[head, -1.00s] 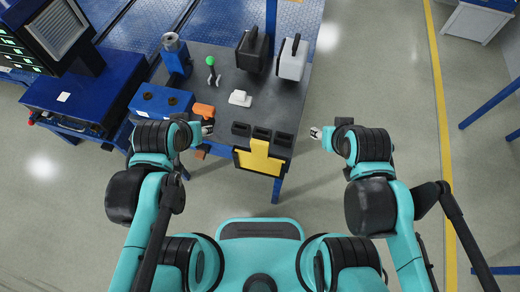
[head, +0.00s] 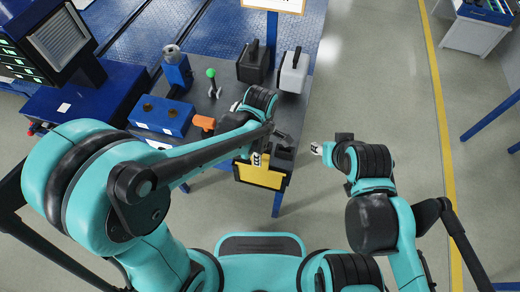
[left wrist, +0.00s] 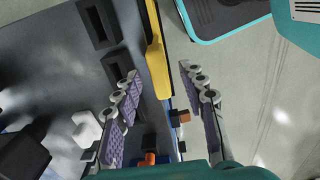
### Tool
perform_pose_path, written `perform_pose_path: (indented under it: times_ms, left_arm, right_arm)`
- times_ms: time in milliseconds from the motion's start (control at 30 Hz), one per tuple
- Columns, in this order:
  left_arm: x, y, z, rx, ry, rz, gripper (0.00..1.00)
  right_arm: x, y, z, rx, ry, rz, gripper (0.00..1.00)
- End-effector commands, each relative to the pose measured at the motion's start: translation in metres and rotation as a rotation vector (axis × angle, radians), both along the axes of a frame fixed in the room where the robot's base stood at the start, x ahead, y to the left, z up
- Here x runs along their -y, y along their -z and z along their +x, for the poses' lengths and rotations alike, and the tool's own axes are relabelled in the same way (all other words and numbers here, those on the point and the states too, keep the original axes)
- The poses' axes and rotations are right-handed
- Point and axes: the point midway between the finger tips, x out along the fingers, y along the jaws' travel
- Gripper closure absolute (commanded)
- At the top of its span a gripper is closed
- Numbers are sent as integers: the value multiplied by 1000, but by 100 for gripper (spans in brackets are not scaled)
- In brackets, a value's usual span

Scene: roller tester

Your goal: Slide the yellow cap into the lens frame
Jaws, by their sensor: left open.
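A yellow piece (head: 264,178) is at the front edge of the dark table, within a black frame (head: 238,177). In the left wrist view the yellow piece (left wrist: 156,62) shows as a long strip along the table edge. I cannot tell the cap from the frame clearly. My left gripper (head: 257,159) is over the yellow piece. In the left wrist view the fingers (left wrist: 160,70) are open and apart, with the yellow strip beyond and between them, not visibly gripped. My right gripper (head: 316,148) hangs right of the table, away from the yellow piece; its fingers are too small to judge.
Black slotted blocks (left wrist: 98,22) line the table near its front edge. A white block (left wrist: 86,128), an orange piece (head: 204,122), a green-knobbed lever (head: 212,82) and a blue box (head: 160,116) stand on the table. Black and grey cases (head: 293,70) are farther back.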

Motion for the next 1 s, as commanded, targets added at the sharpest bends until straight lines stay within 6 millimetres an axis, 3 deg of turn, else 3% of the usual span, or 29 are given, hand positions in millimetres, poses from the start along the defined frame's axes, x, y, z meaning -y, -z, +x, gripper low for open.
perform_pose_path:
  times_ms: [100, 300, 733, 900, 1000]
  left_arm:
    - [0, 24, 1, 1, 0, 0, 59]
    - [0, 51, 1, 2, 1, -1, 59]
    - [0, 60, 1, 2, 1, -1, 59]
    - [0, 59, 1, 2, 1, -1, 100]
    - [0, 59, 1, 2, 1, -1, 100]
  right_arm:
    - [0, 13, 0, 0, 0, 0, 56]
    - [0, 24, 0, 0, 0, 0, 56]
    - [0, 27, 0, 0, 0, 0, 56]
    - [0, 27, 0, 0, 0, 0, 56]
    - [0, 27, 0, 0, 0, 0, 56]
